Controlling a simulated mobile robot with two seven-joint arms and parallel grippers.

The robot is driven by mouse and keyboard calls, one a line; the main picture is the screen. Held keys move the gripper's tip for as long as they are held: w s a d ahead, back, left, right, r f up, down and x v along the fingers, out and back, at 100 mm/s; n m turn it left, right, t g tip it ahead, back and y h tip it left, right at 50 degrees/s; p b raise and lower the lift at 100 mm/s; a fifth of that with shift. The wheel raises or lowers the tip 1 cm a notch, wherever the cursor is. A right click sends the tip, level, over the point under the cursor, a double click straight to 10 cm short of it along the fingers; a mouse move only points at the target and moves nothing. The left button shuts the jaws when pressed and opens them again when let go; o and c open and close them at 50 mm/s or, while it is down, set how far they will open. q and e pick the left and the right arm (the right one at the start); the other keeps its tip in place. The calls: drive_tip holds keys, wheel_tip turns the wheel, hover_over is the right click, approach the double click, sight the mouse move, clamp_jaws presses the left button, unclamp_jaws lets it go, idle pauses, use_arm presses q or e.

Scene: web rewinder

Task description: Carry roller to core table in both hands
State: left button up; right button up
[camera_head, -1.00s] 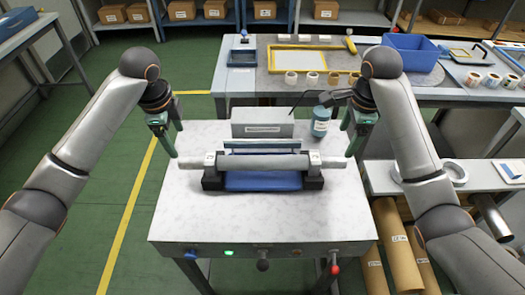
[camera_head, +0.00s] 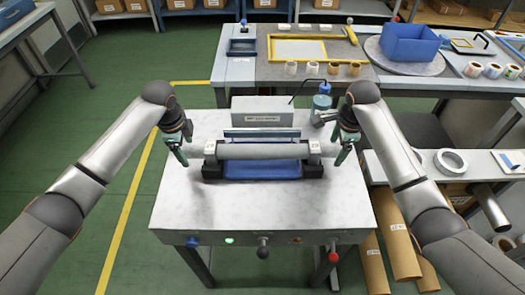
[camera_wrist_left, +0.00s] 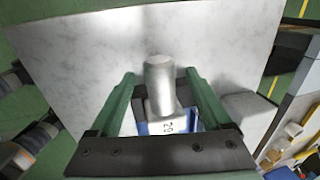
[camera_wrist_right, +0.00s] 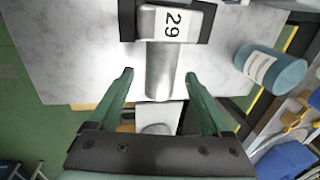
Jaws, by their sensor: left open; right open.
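The grey roller (camera_head: 262,151) lies level across two dark cradles on a white marbled table. Its left end (camera_wrist_left: 159,75) shows between the open fingers of my left gripper (camera_wrist_left: 160,95) in the left wrist view. Its right end (camera_wrist_right: 160,75) shows between the open fingers of my right gripper (camera_wrist_right: 163,95) in the right wrist view. In the head view my left gripper (camera_head: 181,153) is at the roller's left end and my right gripper (camera_head: 343,152) at its right end. Neither grips it. I cannot tell which farther table is the core table.
A grey box (camera_head: 262,112) stands behind the roller, with a blue bottle (camera_head: 322,101) at its right. A blue tray (camera_head: 262,170) lies under the roller. A farther table holds a blue bin (camera_head: 410,43). Brown tubes (camera_head: 396,245) lean at the right.

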use_arm(q)
drive_tip(key=shift+w+f, duration=0.15)
drive_tip(key=shift+f, duration=0.75)
use_arm(e)
drive_tip(key=shift+w+f, duration=0.2)
drive_tip(key=shift+f, duration=0.75)
use_arm(q)
drive_tip(key=c, duration=1.3)
use_arm(e)
drive_tip(key=c, duration=1.3)
use_arm(q)
clamp_jaws()
use_arm(e)
clamp_jaws()
use_arm(q)
drive_tip(key=shift+w+r, duration=0.1)
use_arm(e)
drive_tip(key=shift+r, duration=0.15)
